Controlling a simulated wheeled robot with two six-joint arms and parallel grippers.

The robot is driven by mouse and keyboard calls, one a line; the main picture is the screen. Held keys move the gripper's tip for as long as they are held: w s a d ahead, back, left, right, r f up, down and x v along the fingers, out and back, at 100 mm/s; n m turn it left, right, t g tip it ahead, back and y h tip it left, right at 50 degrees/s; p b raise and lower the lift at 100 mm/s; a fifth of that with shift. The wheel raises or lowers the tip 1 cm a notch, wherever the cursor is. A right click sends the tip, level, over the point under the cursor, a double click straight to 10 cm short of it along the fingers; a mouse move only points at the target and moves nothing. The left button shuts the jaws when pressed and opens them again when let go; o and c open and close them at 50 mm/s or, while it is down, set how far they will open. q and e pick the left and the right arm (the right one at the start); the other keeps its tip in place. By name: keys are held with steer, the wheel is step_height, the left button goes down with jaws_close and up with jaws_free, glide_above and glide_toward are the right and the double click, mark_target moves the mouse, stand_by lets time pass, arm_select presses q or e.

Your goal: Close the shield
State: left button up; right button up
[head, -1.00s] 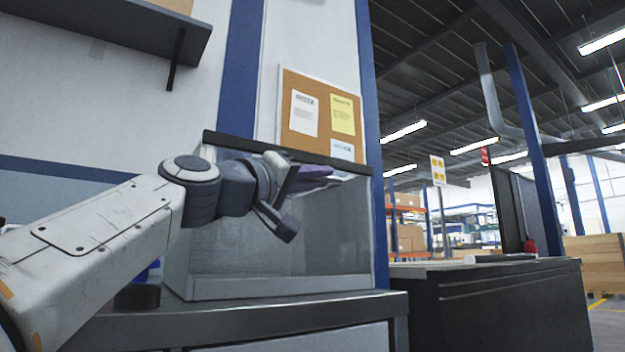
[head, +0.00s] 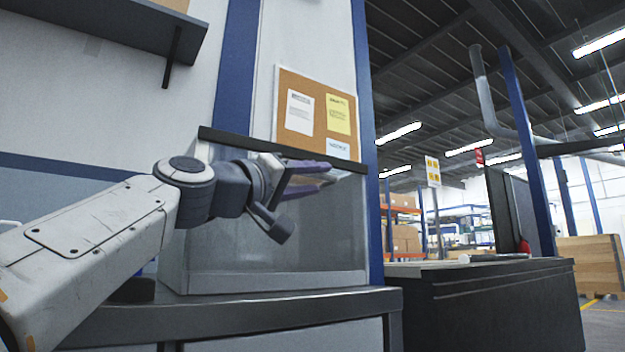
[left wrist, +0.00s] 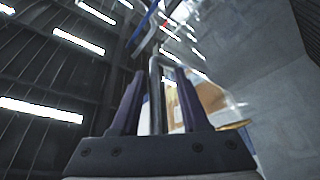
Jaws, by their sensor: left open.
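The shield (head: 330,225) is a clear, greyish box-like guard on the bench, with a dark bar (head: 225,137) along its upper edge. My left gripper (head: 312,179) is open at that upper edge, its fingers pointing right and partly overlapping the bar. In the left wrist view, a dark bar (left wrist: 156,95) runs between the two open fingers (left wrist: 158,108), with room on both sides; I cannot tell whether it touches either. A clear panel shows to the right of the fingers. The arm hides part of the shield's left side. My right gripper is not in view.
The shield stands on a grey bench (head: 250,306) against a wall with a blue post. A cork board (head: 310,118) hangs behind it, and a shelf (head: 110,30) juts out at upper left. A dark cabinet (head: 490,310) stands to the right.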

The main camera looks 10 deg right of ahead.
arm_select(q)
steer(key=b+v, duration=0.3)
steer(key=v, duration=0.7)
steer(key=shift+a, duration=0.2)
steer(key=shift+s, duration=0.1)
